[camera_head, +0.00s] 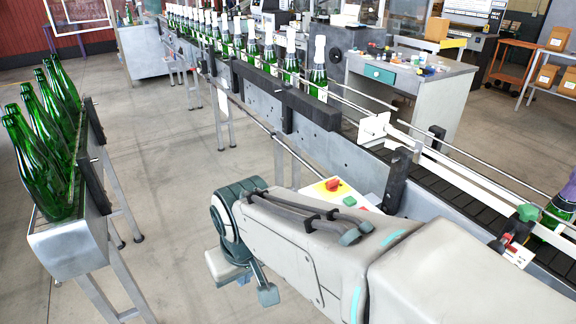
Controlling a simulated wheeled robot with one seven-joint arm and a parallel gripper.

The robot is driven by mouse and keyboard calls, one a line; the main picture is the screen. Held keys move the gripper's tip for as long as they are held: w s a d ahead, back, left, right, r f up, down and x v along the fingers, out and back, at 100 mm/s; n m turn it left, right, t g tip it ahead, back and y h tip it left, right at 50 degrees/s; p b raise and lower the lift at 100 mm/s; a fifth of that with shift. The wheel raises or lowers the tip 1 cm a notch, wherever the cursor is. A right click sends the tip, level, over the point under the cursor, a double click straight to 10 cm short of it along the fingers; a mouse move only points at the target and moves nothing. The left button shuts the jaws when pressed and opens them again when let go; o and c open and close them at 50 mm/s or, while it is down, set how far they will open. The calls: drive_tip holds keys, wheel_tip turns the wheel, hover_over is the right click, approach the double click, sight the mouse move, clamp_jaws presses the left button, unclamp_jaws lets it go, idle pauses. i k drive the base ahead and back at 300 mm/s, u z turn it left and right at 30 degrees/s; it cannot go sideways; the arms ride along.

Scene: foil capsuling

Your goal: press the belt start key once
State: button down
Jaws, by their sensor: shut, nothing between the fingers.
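A control panel (318,188) with a yellow patch stands at the near side of the conveyor, partly hidden behind my arm. It carries a red mushroom-shaped button (333,184) and a green key (349,201). The green one looks like the belt start key, but I cannot read a label. My gripper (262,287) hangs below the wrist, left of and nearer than the panel, over the floor. It is shut and empty, apart from the panel in the picture. Its fingertips are small and partly hidden by my arm.
The conveyor belt (447,192) runs from back left to front right, with foil-topped bottles (290,58) lined up behind a dark rail. A rack (68,240) of green bottles stands at left. Floor between rack and conveyor is clear.

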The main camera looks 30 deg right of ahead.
sight(349, 200)
drive_tip(key=i, duration=1.55)
drive_tip(key=z, duration=2.55)
